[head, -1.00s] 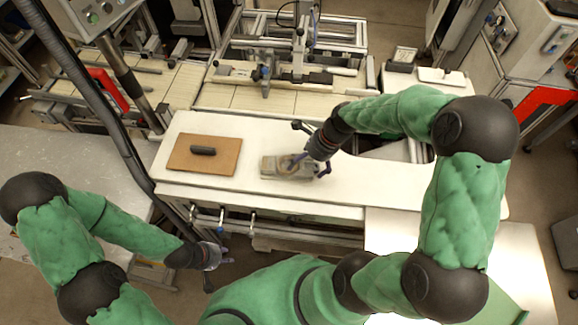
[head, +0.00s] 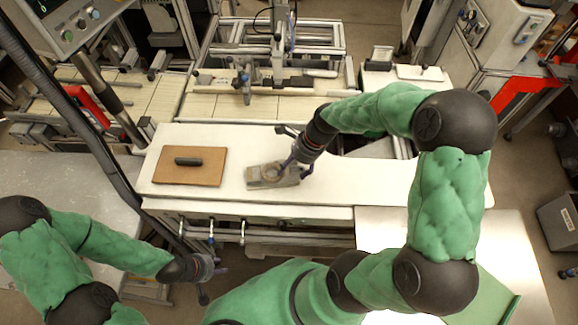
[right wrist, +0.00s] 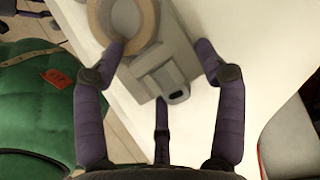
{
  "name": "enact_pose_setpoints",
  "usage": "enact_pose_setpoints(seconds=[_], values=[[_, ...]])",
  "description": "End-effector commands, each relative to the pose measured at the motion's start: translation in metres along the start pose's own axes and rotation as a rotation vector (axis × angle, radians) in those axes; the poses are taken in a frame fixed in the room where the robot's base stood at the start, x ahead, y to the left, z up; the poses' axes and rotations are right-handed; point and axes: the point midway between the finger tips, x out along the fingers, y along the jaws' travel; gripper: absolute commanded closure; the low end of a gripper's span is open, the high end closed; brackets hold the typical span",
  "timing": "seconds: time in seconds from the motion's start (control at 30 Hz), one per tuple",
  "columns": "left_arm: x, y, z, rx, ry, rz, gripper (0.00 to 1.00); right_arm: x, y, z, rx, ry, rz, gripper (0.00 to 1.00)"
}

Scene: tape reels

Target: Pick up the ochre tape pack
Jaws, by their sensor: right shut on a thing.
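The ochre tape pack (head: 269,172) is a tan ring on a grey dispenser body (head: 256,181) on the white bench. In the right wrist view the ring (right wrist: 97,22) shows at the top, partly cut off, with the grey body (right wrist: 175,50) beside it. My right gripper (head: 288,170) is down at the dispenser. In its wrist view its purple fingers (right wrist: 162,45) stand on either side of the grey body. The left one overlaps the ring's rim; exact contact is unclear. My left gripper (head: 207,268) hangs in front of the bench, away from the tape; its fingers are too small to judge.
A brown board (head: 215,175) with a dark cylinder (head: 188,161) lies left of the dispenser. The white bench (head: 370,180) is clear to the right. A metal frame with rails (head: 280,73) stands behind. A dark hose (head: 85,130) runs along the left.

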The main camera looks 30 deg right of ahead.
Motion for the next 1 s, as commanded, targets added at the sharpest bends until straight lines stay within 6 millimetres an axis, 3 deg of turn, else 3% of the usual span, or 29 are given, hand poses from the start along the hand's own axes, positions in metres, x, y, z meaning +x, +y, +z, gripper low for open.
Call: enact_pose_setpoints(seconds=[0.23, 0.53, 0.8, 1.0], values=[[-0.01, 0.004, 0.0, 0.0, 0.0, 0.0, 0.64, -0.031, 0.001, 0.013, -0.003, -0.001, -0.005, 0.68], [-0.026, 0.009, 0.001, 0.0, 0.0, 0.0, 0.64, -0.083, 0.055, 0.046, -0.006, -0.002, -0.009, 0.68], [-0.035, 0.013, 0.001, 0.0, 0.0, 0.0, 0.64, -0.096, 0.113, 0.063, -0.006, -0.001, -0.005, 0.68], [-0.04, 0.014, 0.002, 0.0, 0.0, 0.0, 0.64, -0.102, 0.134, 0.07, -0.003, -0.002, -0.005, 0.68]])
